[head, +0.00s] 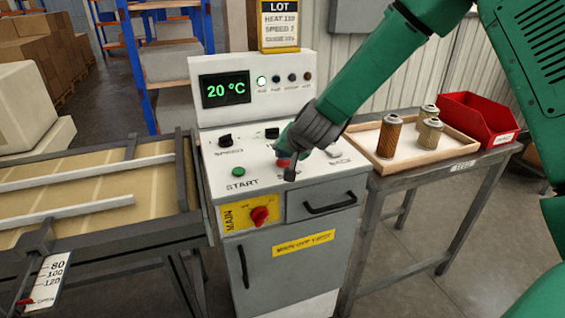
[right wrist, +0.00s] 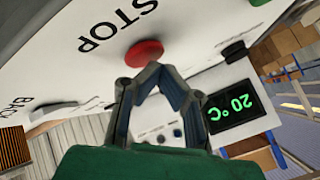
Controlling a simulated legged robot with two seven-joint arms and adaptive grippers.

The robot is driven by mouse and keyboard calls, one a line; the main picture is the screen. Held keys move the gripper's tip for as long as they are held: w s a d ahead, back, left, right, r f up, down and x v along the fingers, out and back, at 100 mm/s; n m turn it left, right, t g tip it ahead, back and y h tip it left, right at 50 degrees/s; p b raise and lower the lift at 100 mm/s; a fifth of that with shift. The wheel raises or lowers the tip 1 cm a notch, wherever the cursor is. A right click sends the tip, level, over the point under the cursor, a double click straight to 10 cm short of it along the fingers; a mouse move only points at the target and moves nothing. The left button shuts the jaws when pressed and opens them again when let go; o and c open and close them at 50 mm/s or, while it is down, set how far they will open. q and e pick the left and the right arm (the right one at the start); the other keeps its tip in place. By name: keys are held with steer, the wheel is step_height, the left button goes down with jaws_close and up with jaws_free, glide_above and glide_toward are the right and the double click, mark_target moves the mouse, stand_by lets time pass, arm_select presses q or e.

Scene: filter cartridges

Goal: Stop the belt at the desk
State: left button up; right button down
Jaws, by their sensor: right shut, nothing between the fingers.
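The control desk (head: 262,180) stands in the middle of the head view. Its red stop button (head: 283,163) is partly hidden behind my right gripper (head: 290,172). In the right wrist view the round red stop button (right wrist: 144,53) lies beside the printed word STOP, just beyond the fingertips (right wrist: 150,70). My right gripper is shut and empty, with its tips close at the button; I cannot tell whether they touch it. The green start button (head: 238,172) is on the desk's left. The belt (head: 95,195) runs up to the desk from the left. My left gripper is out of view.
A display (head: 226,89) reads 20 °C. A red main switch (head: 260,215) and a drawer (head: 320,200) are on the desk's front. On the right table (head: 440,182), a wooden tray (head: 405,166) holds several filter cartridges beside a red bin (head: 478,117).

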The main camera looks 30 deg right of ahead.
mark_target(284, 162)
steer(key=shift+d, duration=0.15)
steer(key=shift+f+b, duration=0.3)
steer(key=shift+f, duration=0.2)
stand_by(0.4)
stand_by(0.4)
steer(key=shift+r+p, duration=0.9)
step_height(284, 162, up, 5)
steer(key=p, duration=0.5)
stand_by(0.5)
